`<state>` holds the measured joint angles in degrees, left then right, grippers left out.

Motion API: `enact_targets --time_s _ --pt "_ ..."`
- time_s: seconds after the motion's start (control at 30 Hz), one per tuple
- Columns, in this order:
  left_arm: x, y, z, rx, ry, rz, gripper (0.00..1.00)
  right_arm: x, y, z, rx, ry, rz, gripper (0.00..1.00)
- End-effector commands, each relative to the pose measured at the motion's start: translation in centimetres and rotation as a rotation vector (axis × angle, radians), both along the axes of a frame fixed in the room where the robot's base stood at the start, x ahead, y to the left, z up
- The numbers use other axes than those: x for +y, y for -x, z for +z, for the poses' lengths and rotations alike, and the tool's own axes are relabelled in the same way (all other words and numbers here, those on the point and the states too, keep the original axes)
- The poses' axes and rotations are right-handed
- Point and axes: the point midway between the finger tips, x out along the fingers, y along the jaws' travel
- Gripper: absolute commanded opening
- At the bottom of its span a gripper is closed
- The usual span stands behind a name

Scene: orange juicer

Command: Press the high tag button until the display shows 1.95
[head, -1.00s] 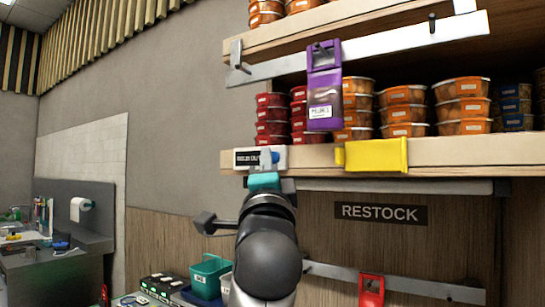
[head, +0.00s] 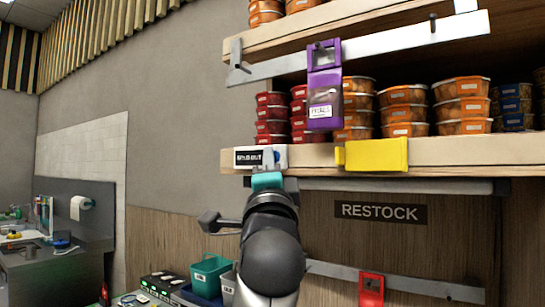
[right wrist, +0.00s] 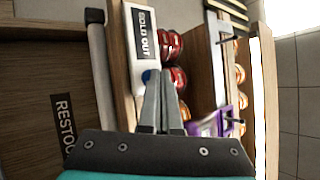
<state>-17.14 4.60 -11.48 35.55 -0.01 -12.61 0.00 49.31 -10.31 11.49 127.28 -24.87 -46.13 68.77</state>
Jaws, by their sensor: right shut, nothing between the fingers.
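A white tag (head: 280,150) with a black display sits on the front edge of the shelf at its left end. In the right wrist view the display (right wrist: 143,35) reads "SOLD OUT" and a blue button (right wrist: 147,76) shows below it. My right gripper (head: 268,162) is shut and empty, raised to the tag and overlapping its lower right part in the head view. In the right wrist view its fingertips (right wrist: 163,72) are right beside the blue button; I cannot tell whether they touch it. My left gripper is not in view.
A yellow holder (head: 376,155) sits on the same shelf edge to the right. A purple holder (head: 323,85) hangs above from a metal rail. Stacked food tubs (head: 462,105) fill the shelf. A red holder (head: 371,288) hangs on a lower rail, below the RESTOCK sign (head: 380,212).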

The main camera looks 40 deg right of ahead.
Motion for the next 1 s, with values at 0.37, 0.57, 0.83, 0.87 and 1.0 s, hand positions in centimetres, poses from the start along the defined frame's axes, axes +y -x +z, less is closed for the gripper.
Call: enact_targets --time_s 0.37,0.57,0.83,0.87,1.0 --pt "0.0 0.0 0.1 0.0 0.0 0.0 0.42 -0.3 -0.1 0.0 0.002 -0.001 -0.002 0.0" --pt "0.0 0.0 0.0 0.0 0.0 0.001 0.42 0.0 0.0 0.0 0.002 -0.001 -0.002 0.0" --pt "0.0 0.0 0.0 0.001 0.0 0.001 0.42 1.2 0.5 -0.1 0.001 -0.002 0.0 0.0" --pt "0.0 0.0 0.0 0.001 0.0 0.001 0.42 1.3 0.6 -0.1 0.001 -0.002 -0.001 0.0" --pt "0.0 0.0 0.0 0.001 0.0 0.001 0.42 1.3 0.6 -0.1 0.001 0.0 -0.001 0.0"
